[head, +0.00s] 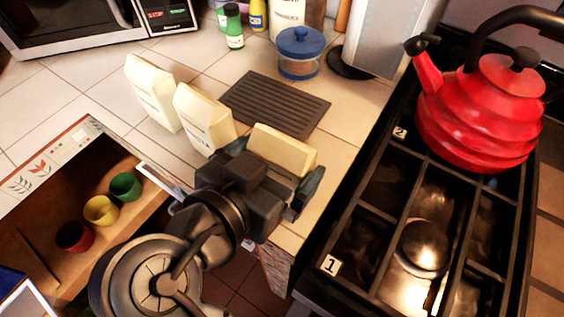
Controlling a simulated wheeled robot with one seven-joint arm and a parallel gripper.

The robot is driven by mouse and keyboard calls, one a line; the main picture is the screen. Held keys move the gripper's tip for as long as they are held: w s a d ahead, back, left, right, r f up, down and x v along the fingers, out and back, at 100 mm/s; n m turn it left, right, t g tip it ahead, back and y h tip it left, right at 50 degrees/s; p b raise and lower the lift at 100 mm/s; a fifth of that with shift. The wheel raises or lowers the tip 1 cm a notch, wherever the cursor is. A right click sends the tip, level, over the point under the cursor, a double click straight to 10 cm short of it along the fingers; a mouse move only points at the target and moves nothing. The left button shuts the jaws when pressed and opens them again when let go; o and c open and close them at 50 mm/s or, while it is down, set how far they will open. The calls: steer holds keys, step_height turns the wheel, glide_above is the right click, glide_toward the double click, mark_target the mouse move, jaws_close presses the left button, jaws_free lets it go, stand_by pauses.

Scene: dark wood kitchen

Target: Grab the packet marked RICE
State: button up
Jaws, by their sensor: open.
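Three cream packets stand in a row on the tiled counter. The left packet (152,92) and the middle packet (204,118) have printing on their faces, too small to read surely; the middle one seems to end in "TA". The right packet (285,149) has its face hidden behind my gripper, so I cannot read its label. My gripper (278,160) is open, with its fingers spread toward the two sides of the right packet. I cannot tell whether they touch it. No label clearly reads RICE.
A dark ridged mat (275,102) lies behind the packets, with a blue-lidded jar (299,55) beyond. A red kettle (480,115) stands on the stove (375,215) at right. An open drawer (150,207) at left holds red, yellow and green cups.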

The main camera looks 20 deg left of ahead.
steer(key=shift+x, duration=1.45)
steer(key=c, duration=0.9)
